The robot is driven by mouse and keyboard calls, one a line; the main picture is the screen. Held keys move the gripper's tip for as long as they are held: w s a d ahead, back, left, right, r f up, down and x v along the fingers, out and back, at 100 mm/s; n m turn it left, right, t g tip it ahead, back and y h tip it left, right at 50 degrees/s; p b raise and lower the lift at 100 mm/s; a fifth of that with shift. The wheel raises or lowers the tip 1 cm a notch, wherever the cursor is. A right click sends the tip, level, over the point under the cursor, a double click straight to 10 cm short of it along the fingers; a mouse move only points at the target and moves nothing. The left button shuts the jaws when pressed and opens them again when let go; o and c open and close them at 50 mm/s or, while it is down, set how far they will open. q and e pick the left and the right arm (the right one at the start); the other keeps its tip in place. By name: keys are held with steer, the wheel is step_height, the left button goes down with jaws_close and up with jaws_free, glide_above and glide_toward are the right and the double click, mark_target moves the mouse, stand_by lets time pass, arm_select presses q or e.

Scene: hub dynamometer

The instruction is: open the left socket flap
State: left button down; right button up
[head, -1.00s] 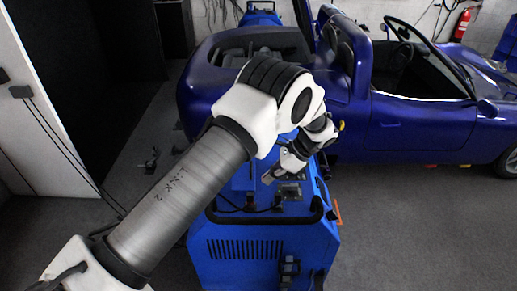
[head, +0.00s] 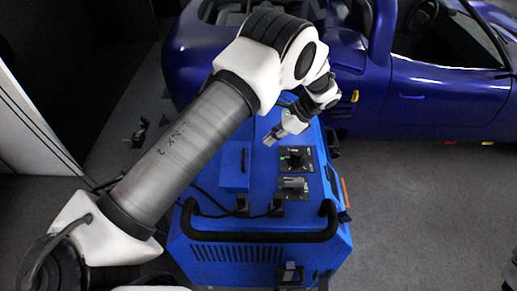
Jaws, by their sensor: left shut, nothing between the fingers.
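The blue dynamometer cart (head: 205,219) stands in front of me with its top in view. On its top are a dark plate with a black knob-like part (head: 295,158) and, nearer me, a second dark plate with a grey part (head: 293,187). Two small dark fittings, a left one (head: 242,204) and a right one (head: 277,207), sit near the front edge beside cables. I cannot tell which part is the left socket flap. My left gripper (head: 269,140) is shut and empty above the cart top, left of the far plate.
A raised blue box (head: 235,166) stands on the cart's left side. A black handle bar (head: 262,236) runs along the front. The blue car (head: 430,105) is close behind. Grey floor (head: 425,215) is free to the right.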

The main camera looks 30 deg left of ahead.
arm_select(q)
steer(key=p, duration=0.3)
glide_toward(238, 160)
steer(key=f, duration=0.3)
steer(key=shift+s+a+f, duration=0.35)
steer(key=shift+s+f, duration=0.05)
steer(key=shift+s+a+f, duration=0.15)
steer(key=shift+a+f, duration=0.05)
steer(key=shift+f, duration=0.25)
arm_select(e)
step_height(238, 160, up, 3)
steer(key=shift+r, duration=0.15)
arm_select(q)
steer(key=shift+r+h, duration=0.1)
steer(key=shift+h, duration=0.2)
steer(key=shift+s+a+r+t+h, duration=0.1)
steer(key=shift+s+r+t+h, duration=0.05)
steer(key=shift+r+t+h, duration=0.2)
steer(key=shift+h, duration=0.25)
arm_select(e)
steer(key=shift+s+a, duration=0.1)
steer(key=shift+s, duration=0.7)
